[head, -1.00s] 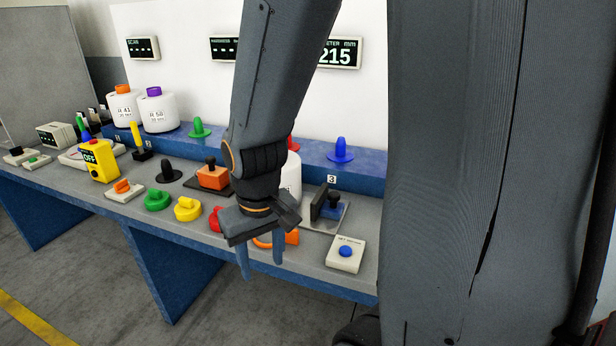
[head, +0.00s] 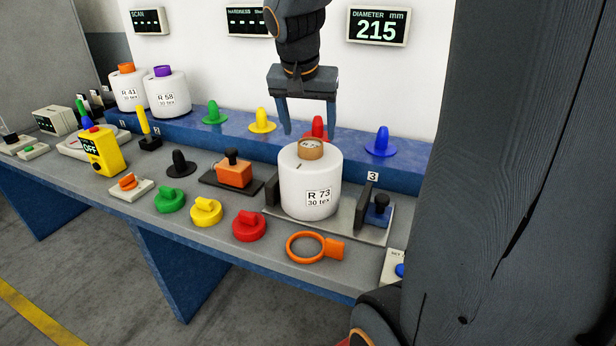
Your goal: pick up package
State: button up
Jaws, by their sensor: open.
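A white yarn bobbin (head: 294,181) with a brown core on top and a label "R 73 30 tex" stands upright between the jaws of a metal fixture (head: 346,229) marked 3. It looks like the package. Two more white bobbins stand at the back left, "R 41" (head: 125,92) with an orange core and "R 58" (head: 166,97) with a purple core. My gripper (head: 309,132) is open and empty. Its fingers point down above the R 73 bobbin, seemingly apart from it.
Green, yellow, red and blue pegs (head: 382,142) stand on the raised blue ledge (head: 345,161). Several colored knobs, a yellow meter (head: 98,150) and an orange ring (head: 314,247) occupy the grey bench. A display (head: 377,27) on the wall reads 215.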

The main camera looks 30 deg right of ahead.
aim_at(310, 143)
jog(key=shift+p+x, duration=0.55)
jog(key=shift+x, duration=1.8)
jog(key=shift+s+a+f, duration=0.1)
jog(key=shift+s+a, duration=0.1)
grip_shut()
jog(key=shift+w, duration=0.1)
